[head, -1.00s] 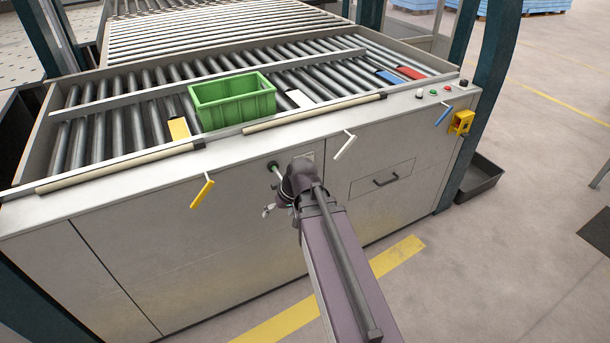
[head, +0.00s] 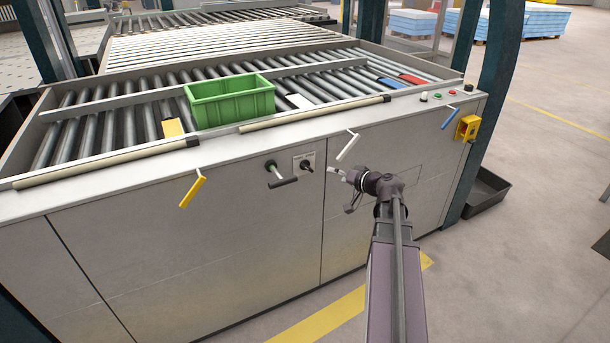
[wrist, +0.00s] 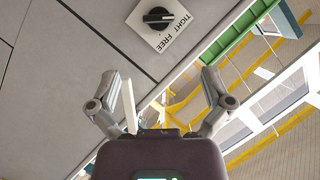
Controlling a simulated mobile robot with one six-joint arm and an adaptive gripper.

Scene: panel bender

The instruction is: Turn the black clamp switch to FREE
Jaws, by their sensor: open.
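The black clamp switch (head: 306,166) is a small knob on a pale plate on the cabinet's front panel. In the wrist view the knob (wrist: 158,18) sits at the top, beside the words TIGHT and FREE; its pale line lies about level in the picture. I cannot tell for sure which word it points to. My gripper (head: 343,190) is open and empty, right of the switch and apart from it, below the white lever (head: 348,146). In the wrist view both fingers of my gripper (wrist: 160,80) are spread wide, with the switch beyond them.
A black-handled lever (head: 282,181) sticks out just left of the switch. A yellow lever (head: 192,190) hangs farther left, a blue lever (head: 449,118) at the right. A green crate (head: 230,103) stands on the rollers above. The floor in front is free.

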